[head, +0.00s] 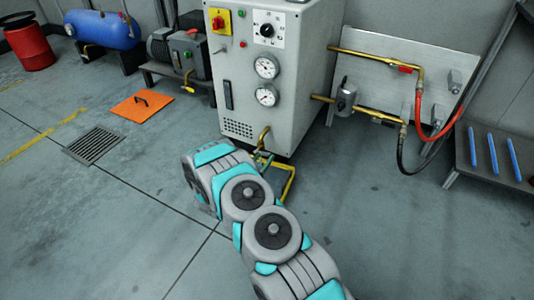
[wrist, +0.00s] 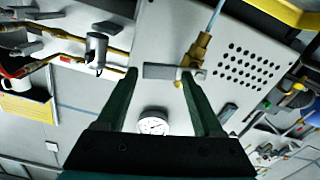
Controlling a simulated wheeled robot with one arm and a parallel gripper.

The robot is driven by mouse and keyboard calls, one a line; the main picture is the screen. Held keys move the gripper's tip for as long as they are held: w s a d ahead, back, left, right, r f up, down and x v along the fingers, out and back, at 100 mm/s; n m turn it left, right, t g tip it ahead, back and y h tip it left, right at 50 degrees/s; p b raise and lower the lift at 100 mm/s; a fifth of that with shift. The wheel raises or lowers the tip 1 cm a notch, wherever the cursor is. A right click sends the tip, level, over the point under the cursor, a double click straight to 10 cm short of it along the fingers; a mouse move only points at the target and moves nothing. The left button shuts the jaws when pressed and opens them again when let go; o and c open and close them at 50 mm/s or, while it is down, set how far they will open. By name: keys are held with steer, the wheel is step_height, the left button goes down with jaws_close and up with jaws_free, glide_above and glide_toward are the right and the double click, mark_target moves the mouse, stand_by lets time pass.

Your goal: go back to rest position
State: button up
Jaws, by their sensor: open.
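My gripper (wrist: 159,73) shows in the wrist view as two dark green fingers, spread apart with a gap between them. A flat grey bar (wrist: 160,72), joined to a brass fitting (wrist: 198,52), appears between and just beyond the fingertips. I cannot tell whether the fingers touch it. A white round gauge (wrist: 153,122) shows between the fingers.
A panel with brass pipes (head: 375,75) and red and black hoses stands right of the cabinet. A rack with blue rods (head: 492,155) is at the far right. Yellow tubing (head: 290,183) is close by my arm. An orange mat (head: 142,106) and floor grate (head: 93,146) lie left.

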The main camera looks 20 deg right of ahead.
steer(key=shift+s+a, duration=0.45)
steer(key=shift+a, duration=0.15)
steer(key=shift+r, duration=0.1)
